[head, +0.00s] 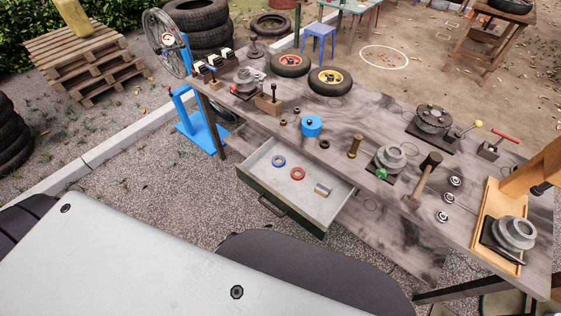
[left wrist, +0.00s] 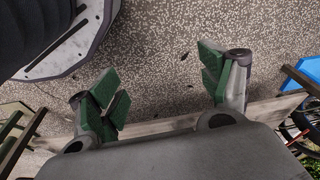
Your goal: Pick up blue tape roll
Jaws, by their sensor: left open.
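The blue tape roll (head: 279,161) lies flat in the open drawer (head: 322,226) under the workbench, toward the drawer's left side. A red tape roll (head: 297,173) and a small tan-and-blue block (head: 322,190) lie beside it. My left gripper (left wrist: 160,85) shows only in the left wrist view. Its green-padded fingers are spread wide apart with nothing between them, over speckled gravel. The tape roll is not visible in that view. My right gripper is in neither view.
The workbench (head: 375,125) above the drawer carries a blue round container (head: 311,126), a mallet (head: 425,177), wheels and metal parts. A blue stand (head: 203,131) stands at its left end; a blue surface (left wrist: 310,69) shows at right in the wrist view. Gravel left of the drawer is clear.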

